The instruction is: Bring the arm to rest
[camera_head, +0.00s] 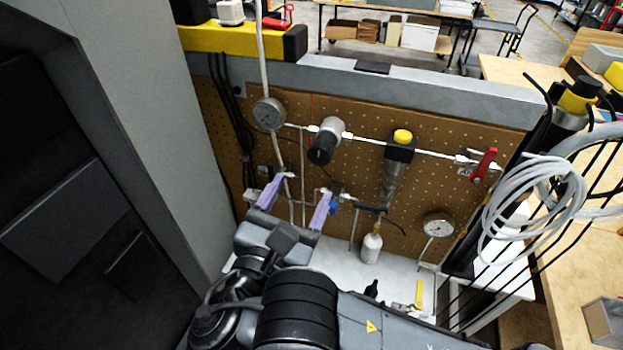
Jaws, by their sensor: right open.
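My right gripper (304,186) is in the lower middle of the head view, at the end of my dark arm. Its two lavender fingers are apart, with nothing seen between them but a thin vertical tube behind. The fingers point at the brown pegboard panel (300,108), in front of its lower left part. The fingertips overlap small fittings on the panel's lower line; I cannot tell whether they touch. My left gripper is not in view.
The panel carries a round gauge (269,114), a black-and-grey regulator (325,141), a yellow-topped filter (400,147) and a red valve handle (484,165). A lower gauge (437,225) and white bottle (371,248) stand right of the gripper. A grey cabinet wall (150,110) rises close at left.

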